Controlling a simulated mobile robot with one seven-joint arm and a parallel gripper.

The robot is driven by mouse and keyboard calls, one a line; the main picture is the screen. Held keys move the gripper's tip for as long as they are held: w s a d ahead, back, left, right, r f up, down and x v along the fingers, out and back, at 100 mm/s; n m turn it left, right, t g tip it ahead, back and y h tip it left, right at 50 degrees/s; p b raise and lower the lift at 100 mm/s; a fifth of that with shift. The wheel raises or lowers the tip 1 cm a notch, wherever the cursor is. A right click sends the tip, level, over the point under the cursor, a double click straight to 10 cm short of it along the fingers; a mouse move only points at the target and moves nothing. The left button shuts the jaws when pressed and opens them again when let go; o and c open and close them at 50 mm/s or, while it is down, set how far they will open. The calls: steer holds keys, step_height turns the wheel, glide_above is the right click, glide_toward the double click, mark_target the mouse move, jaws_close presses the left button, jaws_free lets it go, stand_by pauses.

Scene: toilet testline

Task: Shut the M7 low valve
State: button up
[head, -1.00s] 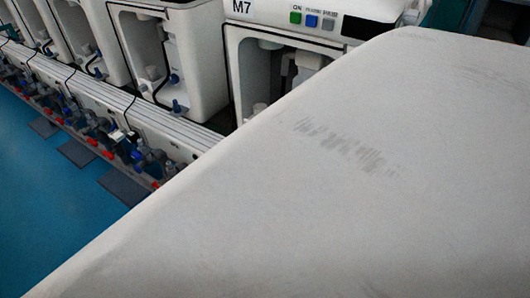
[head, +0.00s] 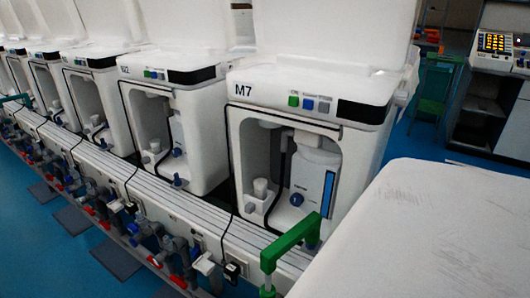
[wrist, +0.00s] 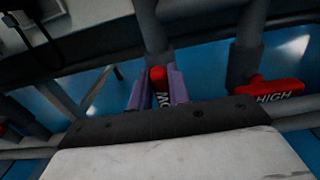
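In the wrist view the fingers of my gripper (wrist: 158,92) are purple and stand on both sides of a red valve handle (wrist: 159,76). Its white letters are partly hidden and appear to read LOW. The fingers are very close to the handle; I cannot tell whether they press on it. A second red handle marked HIGH (wrist: 272,92) lies to the right, apart from the fingers. In the head view the unit marked M7 (head: 262,88) stands right of centre. Its low valve and my gripper are hidden there.
Grey pipes (wrist: 205,8) run around the handles. A green bracket (head: 291,241) stands before M7. A row of similar white units (head: 157,72) extends left behind a rail with pipes and valves. A white surface (head: 430,235) covers the lower right.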

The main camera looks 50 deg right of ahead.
steer(key=shift+s+m, duration=0.1)
steer(key=shift+m, duration=0.3)
jaws_close()
steer(key=shift+s+d+f+m+b, duration=0.15)
steer(key=shift+s+m+b, duration=0.2)
steer(key=shift+m, duration=1)
steer(key=shift+s+a+f+m+b, duration=0.15)
steer(key=shift+m+b, duration=0.3)
steer(key=shift+m, duration=0.85)
steer(key=shift+s+d+f+m+b, duration=0.1)
steer(key=shift+s+m+b, duration=0.3)
steer(key=shift+m, duration=0.95)
steer(key=o, duration=0.8)
jaws_free()
steer(key=shift+o, duration=0.2)
steer(key=a, duration=0.7)
steer(key=shift+s+a, duration=0.3)
